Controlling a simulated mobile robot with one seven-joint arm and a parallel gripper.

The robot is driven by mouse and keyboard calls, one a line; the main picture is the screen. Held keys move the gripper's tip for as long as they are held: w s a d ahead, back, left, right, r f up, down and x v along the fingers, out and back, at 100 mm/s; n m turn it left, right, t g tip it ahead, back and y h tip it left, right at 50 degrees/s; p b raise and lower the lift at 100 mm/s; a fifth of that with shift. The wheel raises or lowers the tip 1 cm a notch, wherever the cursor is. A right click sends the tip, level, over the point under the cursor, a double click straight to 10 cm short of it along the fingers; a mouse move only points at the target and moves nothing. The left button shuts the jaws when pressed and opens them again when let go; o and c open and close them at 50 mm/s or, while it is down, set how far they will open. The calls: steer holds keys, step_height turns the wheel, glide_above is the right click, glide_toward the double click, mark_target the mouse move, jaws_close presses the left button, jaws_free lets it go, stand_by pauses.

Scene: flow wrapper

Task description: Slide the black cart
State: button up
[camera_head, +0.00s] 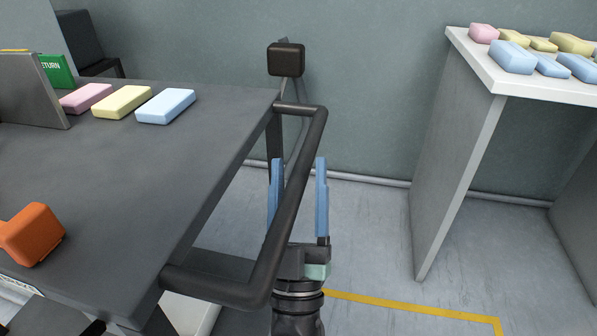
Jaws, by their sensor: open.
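The black cart (60,180) stands at the left, with a flat dark top and a black tubular push handle (292,185) on its right side. My gripper (298,165) is at the handle, with its two blue fingers pointing up and apart. The handle's long bar crosses in front of the left finger and part of the gripper body. The right finger shows clear to the right of the bar. I cannot tell whether a finger touches the bar.
Pink (86,98), yellow (122,102) and blue (166,106) blocks lie on the cart top, near a grey panel (32,90). An orange block (32,235) is at its near edge. A white table (470,65) with several blocks stands right. Floor between is clear, with a yellow line (410,309).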

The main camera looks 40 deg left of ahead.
jaws_close()
stand_by(1.4)
